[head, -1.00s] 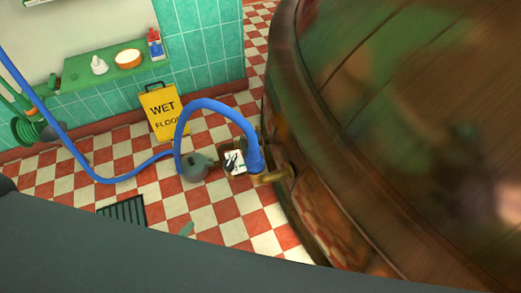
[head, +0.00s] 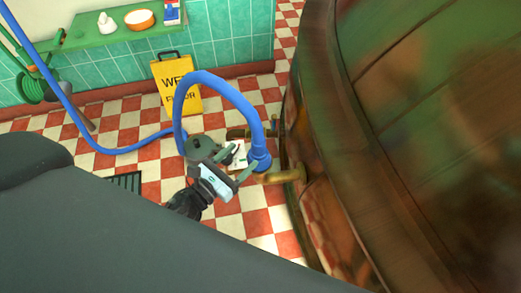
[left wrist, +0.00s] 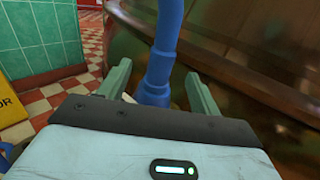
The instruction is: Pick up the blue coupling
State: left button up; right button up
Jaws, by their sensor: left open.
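The blue coupling (head: 259,160) is the thick collar at the lower end of the blue hose (head: 222,82), beside a brass pipe (head: 285,175) on the copper kettle. It also shows in the left wrist view (left wrist: 154,94), upright between the two fingers but farther out. My left gripper (head: 239,163) is open, with its grey-green fingers pointing toward the coupling from the lower left. In the left wrist view (left wrist: 158,92) the fingers stand either side of the coupling with gaps; I cannot tell whether they reach around it. The coupling's lower end is hidden there by the gripper body.
The large copper kettle (head: 420,130) fills the right side, close to the coupling. A yellow wet-floor sign (head: 176,85) stands by the tiled wall. A dark round object (head: 199,148) lies left of the coupling. Checkered floor (head: 110,115) is open at left.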

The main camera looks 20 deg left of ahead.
aim_at(253, 148)
pick_arm(q)
jog(key=shift+x, duration=3.85)
pick_arm(e)
jog(key=shift+s+r, duration=0.1)
jog(key=shift+s, duration=0.1)
pick_arm(q)
jog(key=shift+d+f, duration=0.15)
